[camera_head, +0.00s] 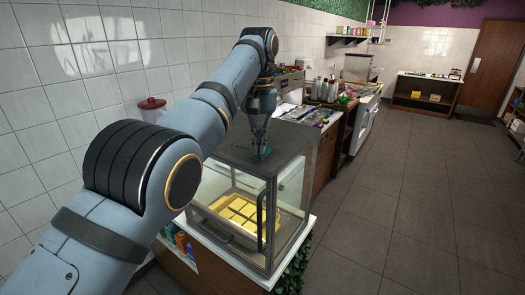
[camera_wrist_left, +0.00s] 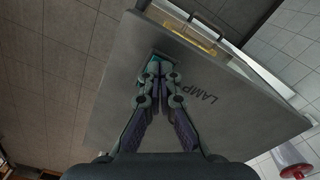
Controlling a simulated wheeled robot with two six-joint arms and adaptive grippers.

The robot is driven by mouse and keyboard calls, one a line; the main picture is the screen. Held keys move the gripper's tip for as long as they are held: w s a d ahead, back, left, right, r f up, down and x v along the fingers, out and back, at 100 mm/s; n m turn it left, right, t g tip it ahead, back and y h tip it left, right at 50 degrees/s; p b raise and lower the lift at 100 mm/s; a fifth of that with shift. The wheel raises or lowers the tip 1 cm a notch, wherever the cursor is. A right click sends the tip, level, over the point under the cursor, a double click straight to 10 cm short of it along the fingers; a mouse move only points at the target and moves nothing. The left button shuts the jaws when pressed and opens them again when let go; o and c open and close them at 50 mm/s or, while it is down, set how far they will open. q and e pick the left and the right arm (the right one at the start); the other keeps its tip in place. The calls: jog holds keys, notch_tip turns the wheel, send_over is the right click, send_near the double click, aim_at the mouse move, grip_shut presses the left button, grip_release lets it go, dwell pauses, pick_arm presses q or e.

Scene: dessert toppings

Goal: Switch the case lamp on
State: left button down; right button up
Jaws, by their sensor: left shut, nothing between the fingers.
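The glass display case (camera_head: 290,148) stands on a counter, with a dark grey top and yellow blocks (camera_head: 235,209) on a tray inside. Its inside looks brightly lit in a warm yellow. A small teal switch (camera_head: 264,155) sits on the case top. In the left wrist view, the word LAMP (camera_wrist_left: 200,93) is printed beside the switch. My left gripper (camera_head: 260,149) points down at the switch, shut and empty. In the left wrist view its fingertips (camera_wrist_left: 157,68) overlap the switch and hide part of it; I cannot tell whether they press it. My right gripper is out of view.
A red-lidded jar (camera_head: 152,104) stands behind the case at the wall. A counter with bottles and trays (camera_head: 318,113) lies beyond the case. The tiled floor (camera_head: 390,200) to the right is clear.

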pick_arm(q)
jog(key=shift+r+p, duration=3.1)
jog(key=shift+r, duration=0.3)
